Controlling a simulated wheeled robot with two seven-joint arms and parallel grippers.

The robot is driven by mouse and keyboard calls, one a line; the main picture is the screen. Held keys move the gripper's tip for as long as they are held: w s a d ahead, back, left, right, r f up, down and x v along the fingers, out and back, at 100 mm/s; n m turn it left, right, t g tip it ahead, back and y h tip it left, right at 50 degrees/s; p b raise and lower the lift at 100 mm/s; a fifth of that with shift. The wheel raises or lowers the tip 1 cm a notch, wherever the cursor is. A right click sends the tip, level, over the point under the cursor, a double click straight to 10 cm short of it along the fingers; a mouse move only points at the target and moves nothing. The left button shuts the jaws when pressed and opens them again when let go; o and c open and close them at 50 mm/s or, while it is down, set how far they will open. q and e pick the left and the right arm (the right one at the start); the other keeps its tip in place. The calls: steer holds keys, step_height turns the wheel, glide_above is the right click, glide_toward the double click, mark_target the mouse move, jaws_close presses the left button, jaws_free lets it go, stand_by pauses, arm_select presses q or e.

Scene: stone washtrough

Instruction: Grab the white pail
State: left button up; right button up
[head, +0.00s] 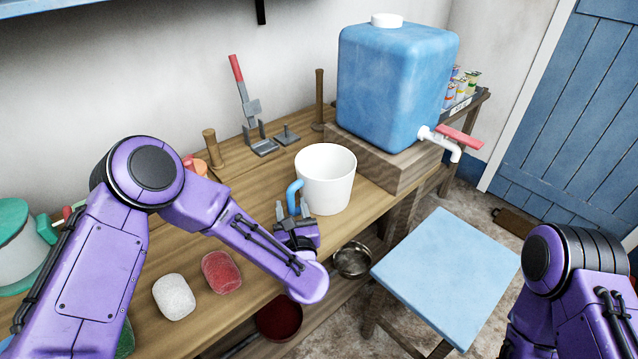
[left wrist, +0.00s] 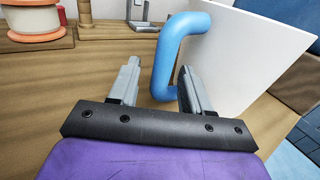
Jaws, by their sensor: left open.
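The white pail (head: 326,180) stands upright on the wooden bench, below and left of the blue water tank. Its blue handle (head: 293,197) sticks out to the left, toward my left gripper (head: 292,212). In the left wrist view the white wall of the pail (left wrist: 262,65) fills the right side. The blue handle (left wrist: 163,60) shows between the two fingers of my left gripper (left wrist: 158,85), which is open with a gap on the left. I cannot tell whether the right finger touches the handle. My right gripper is out of view; only part of my right arm shows.
The blue tank (head: 392,85) with a red-levered tap stands on a wooden block behind the pail. A red bar (head: 221,272) and a white bar (head: 174,297) lie nearer on the bench. A blue-topped stool (head: 445,275) and a metal bowl (head: 352,260) are lower right.

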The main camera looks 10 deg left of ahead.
arm_select(q)
steer(key=shift+w+a, duration=0.2)
steer(key=shift+w, duration=0.25)
jaws_close()
